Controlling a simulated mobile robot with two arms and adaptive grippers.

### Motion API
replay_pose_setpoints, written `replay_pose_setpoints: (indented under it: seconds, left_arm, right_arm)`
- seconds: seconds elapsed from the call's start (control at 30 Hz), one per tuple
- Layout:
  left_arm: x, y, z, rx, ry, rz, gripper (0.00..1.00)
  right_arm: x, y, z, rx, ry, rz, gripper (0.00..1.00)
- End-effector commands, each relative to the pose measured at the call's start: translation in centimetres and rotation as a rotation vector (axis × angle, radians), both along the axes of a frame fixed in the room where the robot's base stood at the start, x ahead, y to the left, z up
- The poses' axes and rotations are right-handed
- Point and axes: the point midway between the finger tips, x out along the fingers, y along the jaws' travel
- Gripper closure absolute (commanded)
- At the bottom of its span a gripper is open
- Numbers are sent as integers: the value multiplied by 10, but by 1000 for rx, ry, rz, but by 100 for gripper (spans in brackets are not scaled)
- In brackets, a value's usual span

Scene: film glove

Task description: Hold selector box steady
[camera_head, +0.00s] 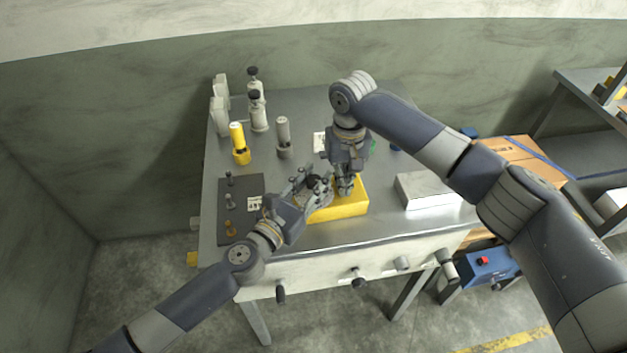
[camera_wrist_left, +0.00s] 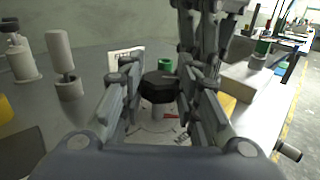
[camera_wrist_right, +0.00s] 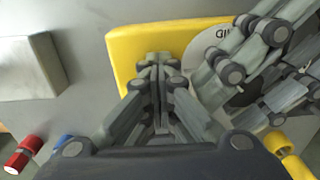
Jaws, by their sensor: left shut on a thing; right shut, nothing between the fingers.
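The selector box is a yellow box (camera_head: 347,209) near the front middle of the table; its yellow top also shows in the right wrist view (camera_wrist_right: 129,48). It carries a pale round dial with lettering (camera_wrist_left: 150,134) and a black knob (camera_wrist_left: 158,87). My left gripper (camera_head: 318,186) is shut on the black knob, its fingers either side of it in the left wrist view. My right gripper (camera_head: 346,187) points down at the box top, shut and empty; its closed fingertips (camera_wrist_right: 158,58) appear over the yellow surface. I cannot tell whether they touch it. The arms partly hide the box.
A white block (camera_head: 428,190) lies right of the box. A dark mat (camera_head: 241,205) with small pegs is at the left. A yellow cylinder (camera_head: 239,143), a grey cylinder (camera_head: 283,137) and white bottles (camera_head: 258,112) stand behind. Knobs project from the table's front.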

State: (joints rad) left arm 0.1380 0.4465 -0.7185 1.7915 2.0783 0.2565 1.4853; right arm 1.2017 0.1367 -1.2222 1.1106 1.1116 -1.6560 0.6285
Motion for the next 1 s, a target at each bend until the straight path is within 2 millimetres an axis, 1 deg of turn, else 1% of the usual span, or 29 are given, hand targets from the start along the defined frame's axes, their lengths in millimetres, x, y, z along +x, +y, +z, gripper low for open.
replay_pose_setpoints:
  seconds: [0.03,0.27,0.7,1.0]
  left_arm:
    - [-1,-2,-1,-2,0,8,94]
    - [-1,-3,-1,-7,2,110,94]
    - [-1,-3,-1,-9,6,455,94]
    - [0,-1,-2,-4,5,622,94]
  right_arm:
    - [-2,-2,-7,-6,8,-2,100]
    - [-2,-2,-7,-5,8,-2,100]
    - [-2,-2,-7,-5,8,-2,100]
    - [-2,-2,-7,-5,9,-1,100]
